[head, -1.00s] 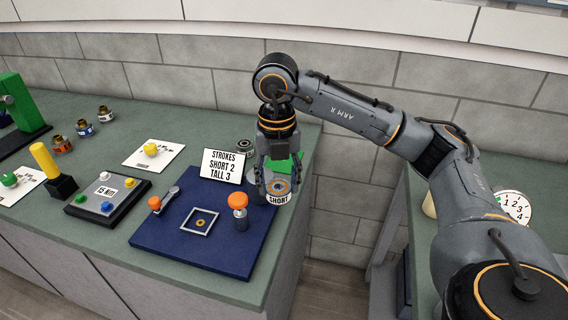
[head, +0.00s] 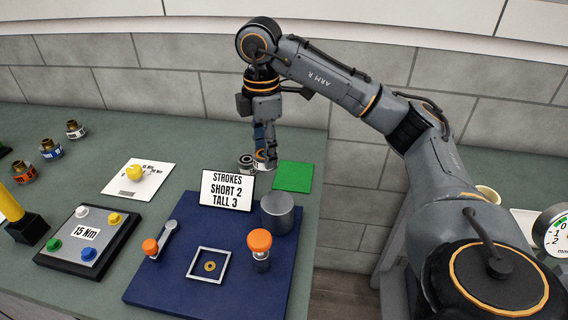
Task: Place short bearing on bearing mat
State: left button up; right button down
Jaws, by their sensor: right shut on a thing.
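My right gripper (head: 264,160) hangs pointing down behind the strokes sign, shut on the short bearing (head: 262,165), a small metal ring partly hidden by the fingers. A flat green mat (head: 294,177), which looks like the bearing mat, lies just right of the gripper on the bench. The held bearing is left of the mat's bare surface; its exact height above the bench is hard to tell. A second bearing (head: 246,159) stands close beside the gripper on its left. My left gripper is not in view.
The strokes sign (head: 228,192) stands in front of the gripper. A grey cylinder (head: 277,212) and an orange-topped knob (head: 260,246) stand on the blue board (head: 180,288). A torque pad (head: 85,238) is at left. The stone wall (head: 200,93) rises behind the bench.

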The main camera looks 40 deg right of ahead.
jog(key=w+d+f, duration=0.1)
jog(key=d+f, duration=0.1)
jog(key=d, duration=0.1)
jog(key=d+f, duration=0.3)
jog(key=d, duration=0.1)
jog(key=w+d+f, duration=0.1)
jog(key=d+f, duration=0.1)
jog(key=d, duration=0.2)
jog(key=shift+w+f+b, duration=0.3)
jog(key=shift+w+f, duration=0.05)
jog(key=shift+f, duration=0.05)
jog(key=f, duration=0.2)
jog(key=d+f+p, duration=0.1)
jog(key=f, duration=0.1)
jog(key=shift+w, duration=0.2)
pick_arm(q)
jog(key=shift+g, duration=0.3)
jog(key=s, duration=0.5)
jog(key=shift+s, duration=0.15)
pick_arm(e)
jog(key=shift+a, duration=0.1)
jog(key=shift+f, duration=0.1)
jog(key=shift+f, duration=0.15)
jog(key=c, duration=0.7)
grip_release()
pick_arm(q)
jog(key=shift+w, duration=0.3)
pick_arm(e)
jog(key=shift+o, duration=0.6)
